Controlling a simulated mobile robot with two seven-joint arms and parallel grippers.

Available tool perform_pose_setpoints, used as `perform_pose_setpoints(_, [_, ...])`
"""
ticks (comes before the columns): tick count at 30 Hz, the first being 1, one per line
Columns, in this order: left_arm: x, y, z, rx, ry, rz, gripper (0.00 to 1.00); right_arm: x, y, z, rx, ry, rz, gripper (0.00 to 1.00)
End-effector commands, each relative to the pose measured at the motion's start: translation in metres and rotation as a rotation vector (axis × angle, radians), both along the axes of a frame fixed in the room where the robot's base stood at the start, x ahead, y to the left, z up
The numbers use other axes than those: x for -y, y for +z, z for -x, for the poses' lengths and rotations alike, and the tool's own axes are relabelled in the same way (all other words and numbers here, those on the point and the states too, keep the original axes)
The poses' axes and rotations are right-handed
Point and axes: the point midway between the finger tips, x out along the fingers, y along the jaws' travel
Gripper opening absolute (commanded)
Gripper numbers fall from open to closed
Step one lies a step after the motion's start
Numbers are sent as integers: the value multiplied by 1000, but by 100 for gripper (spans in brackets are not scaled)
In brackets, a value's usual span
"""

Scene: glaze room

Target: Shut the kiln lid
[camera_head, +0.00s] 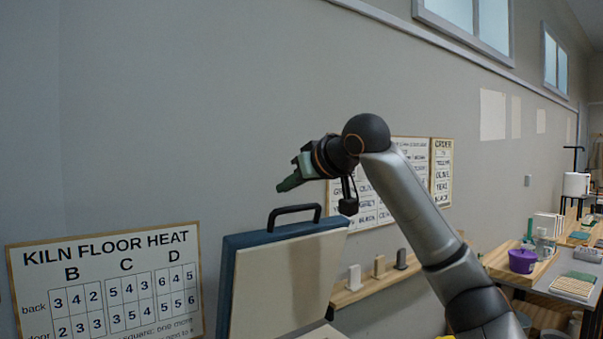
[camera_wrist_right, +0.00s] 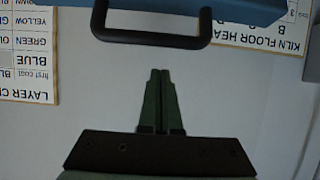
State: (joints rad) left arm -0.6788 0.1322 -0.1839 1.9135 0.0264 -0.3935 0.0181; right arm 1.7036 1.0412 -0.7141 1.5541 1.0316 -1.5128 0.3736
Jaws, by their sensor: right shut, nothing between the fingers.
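The kiln lid (camera_head: 288,285) stands raised and open, with a blue edge, a pale inner face and a black handle (camera_head: 294,212) on its top edge. My right gripper (camera_head: 281,187) is shut and empty, above and just behind the handle in the head view, apart from it. In the right wrist view the two green fingers (camera_wrist_right: 160,75) are together, pointing toward the black handle (camera_wrist_right: 150,38) with a gap between. The blue lid edge (camera_wrist_right: 230,8) shows beyond the handle. The kiln body is mostly below the head view. My left gripper is not in view.
A "Kiln floor heat" board (camera_head: 105,285) hangs on the wall at left. A wooden shelf (camera_head: 375,280) with small tiles runs right of the lid, behind my right arm. A table at far right holds a purple tub (camera_head: 522,261). The wall above the lid is bare.

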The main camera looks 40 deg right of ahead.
Motion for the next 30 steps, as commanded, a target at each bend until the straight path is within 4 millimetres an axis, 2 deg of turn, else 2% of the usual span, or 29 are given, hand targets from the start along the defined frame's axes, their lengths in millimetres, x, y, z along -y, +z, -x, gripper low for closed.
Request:
perform_pose_setpoints(3, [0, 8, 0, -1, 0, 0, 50, 3, -10, -24, -5, 0, -1, 0])
perform_pose_setpoints(6, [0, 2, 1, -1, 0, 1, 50, 2, -17, -7, 3, -2, 3, 0])
perform_pose_setpoints(12, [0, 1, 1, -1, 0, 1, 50, 0, -25, 10, 2, -1, 1, 0])
perform_pose_setpoints(30, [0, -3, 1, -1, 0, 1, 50, -2, -29, 15, 7, 0, 1, 0])
